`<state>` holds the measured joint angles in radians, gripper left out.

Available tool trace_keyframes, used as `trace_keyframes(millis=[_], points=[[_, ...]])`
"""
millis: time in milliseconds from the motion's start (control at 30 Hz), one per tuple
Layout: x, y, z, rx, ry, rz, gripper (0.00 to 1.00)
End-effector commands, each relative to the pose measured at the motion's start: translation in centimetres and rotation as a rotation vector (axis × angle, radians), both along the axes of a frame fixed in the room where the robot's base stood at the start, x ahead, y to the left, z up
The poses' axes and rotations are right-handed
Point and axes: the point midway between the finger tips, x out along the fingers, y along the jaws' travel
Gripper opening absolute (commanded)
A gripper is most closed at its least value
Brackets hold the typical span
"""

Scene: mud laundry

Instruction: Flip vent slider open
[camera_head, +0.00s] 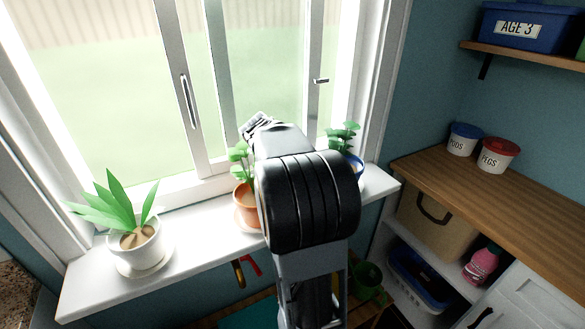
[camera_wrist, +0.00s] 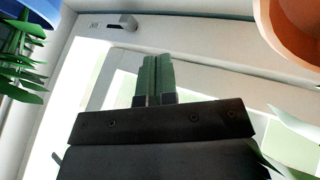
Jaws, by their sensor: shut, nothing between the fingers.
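My gripper (camera_wrist: 152,75) is shut and empty; its two fingers lie side by side in front of the white window frame in the wrist view. A small grey slider-like tab (camera_wrist: 128,22) sits on a pale strip of the frame, beyond the fingertips and a little to their left. The fingers appear apart from the tab. In the head view my arm reaches over the sill to the window, hiding the fingertips and the tab.
On the white sill (camera_head: 205,225) stand a white-potted plant (camera_head: 140,248), an orange-potted plant (camera_head: 246,205) left of my arm and a blue-potted plant (camera_head: 358,172) right of it. The orange pot (camera_wrist: 292,28) and blue pot (camera_wrist: 30,15) flank my gripper. A wooden counter (camera_head: 500,190) is at right.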

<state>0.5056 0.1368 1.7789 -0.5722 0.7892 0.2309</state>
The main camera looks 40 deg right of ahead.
Motion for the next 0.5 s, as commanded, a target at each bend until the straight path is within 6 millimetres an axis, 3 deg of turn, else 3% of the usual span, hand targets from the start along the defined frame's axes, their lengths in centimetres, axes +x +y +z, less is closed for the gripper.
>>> trace_keyframes(millis=[500], points=[[0.26, -0.78, -0.88, -0.001, 0.003, -0.003, 0.0]])
